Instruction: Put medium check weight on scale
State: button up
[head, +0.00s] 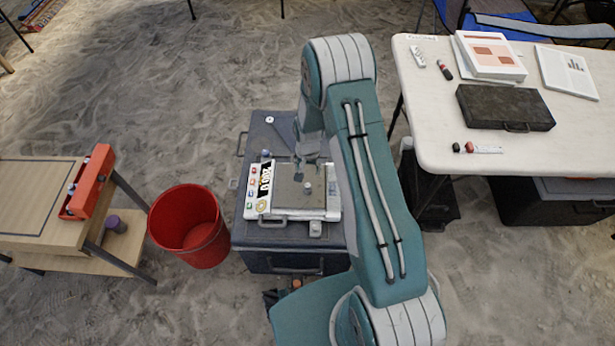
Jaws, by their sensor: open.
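The scale (285,205) is a white-framed unit with a grey plate, on top of a dark grey case. Its dark display (264,181) is lit, with digits turned sideways. A small silvery weight (307,188) stands upright on the plate. I cannot tell its size class for sure. My gripper (304,170) is open, low over the back part of the plate, just behind this weight and seemingly apart from it. My arm hides part of the scale's right side.
The dark case (265,240) also bears a small round piece (269,120) at its back. A red bucket (190,226) stands left of it. A wooden table (30,200) with an orange rack (88,180) is farther left. A white table (430,135) with a black case (505,107) stands right.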

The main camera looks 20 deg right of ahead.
jog(key=s+r+n+t, duration=0.1)
jog(key=s+r, duration=0.2)
jog(key=r, duration=1.2)
jog(key=s+r+n+t, duration=0.2)
jog(key=s+r, duration=0.1)
jog(key=r, duration=1.2)
jog(key=s+a+r+n+t, duration=0.1)
jog(key=s+r, duration=0.5)
jog(key=s, duration=0.4)
jog(key=s+r+n+t, duration=0.1)
jog(key=s+r, duration=0.6)
jog(key=s, duration=0.3)
jog(key=shift+s+a+n+t, duration=0.15)
jog(key=shift+a+n+t, duration=0.15)
jog(key=shift+a+n, duration=0.1)
